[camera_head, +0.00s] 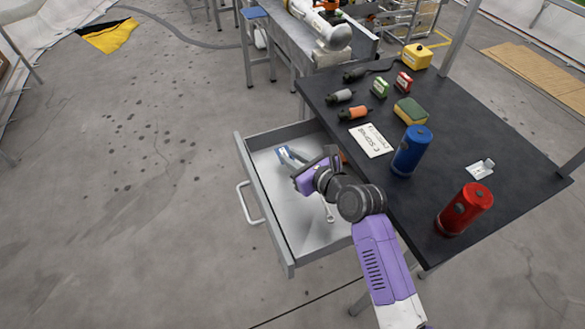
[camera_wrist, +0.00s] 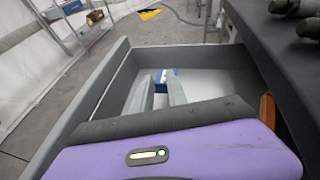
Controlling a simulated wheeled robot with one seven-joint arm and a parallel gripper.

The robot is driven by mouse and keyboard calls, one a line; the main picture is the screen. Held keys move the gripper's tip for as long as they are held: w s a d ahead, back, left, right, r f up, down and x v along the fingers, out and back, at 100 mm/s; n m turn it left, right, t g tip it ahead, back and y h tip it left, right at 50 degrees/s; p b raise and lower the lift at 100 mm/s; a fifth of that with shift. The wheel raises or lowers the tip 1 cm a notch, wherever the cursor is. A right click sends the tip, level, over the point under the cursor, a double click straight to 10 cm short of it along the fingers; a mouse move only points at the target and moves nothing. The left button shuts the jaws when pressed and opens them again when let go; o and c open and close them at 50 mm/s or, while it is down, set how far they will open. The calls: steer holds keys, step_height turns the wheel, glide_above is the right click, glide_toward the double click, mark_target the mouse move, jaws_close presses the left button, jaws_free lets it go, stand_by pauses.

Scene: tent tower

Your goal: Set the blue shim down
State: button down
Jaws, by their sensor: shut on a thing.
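The blue shim (camera_wrist: 166,75) is a small blue piece at the tips of my gripper (camera_wrist: 157,88) in the wrist view. My gripper is shut on it. In the head view, my gripper (camera_head: 287,155) reaches into the open drawer (camera_head: 284,241), toward its left part, with a bit of blue at the fingertips. The fingers hide part of the shim. I cannot tell whether the shim touches the drawer floor.
A wrench (camera_head: 328,210) lies in the drawer beneath my arm. The dark tabletop (camera_head: 440,130) holds a blue cylinder (camera_head: 411,151), a red cylinder (camera_head: 464,209), a white sign (camera_head: 371,141), a sponge (camera_head: 411,111) and several tools. The drawer walls surround my gripper.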

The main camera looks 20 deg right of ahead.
steer(key=shift+f+b, duration=0.45)
steer(key=shift+f, duration=1.55)
steer(key=shift+f, duration=0.15)
steer(key=c, duration=1.3)
jaws_free()
steer(key=shift+r, duration=0.2)
steer(key=p+v, duration=0.1)
steer(key=v, duration=1.1)
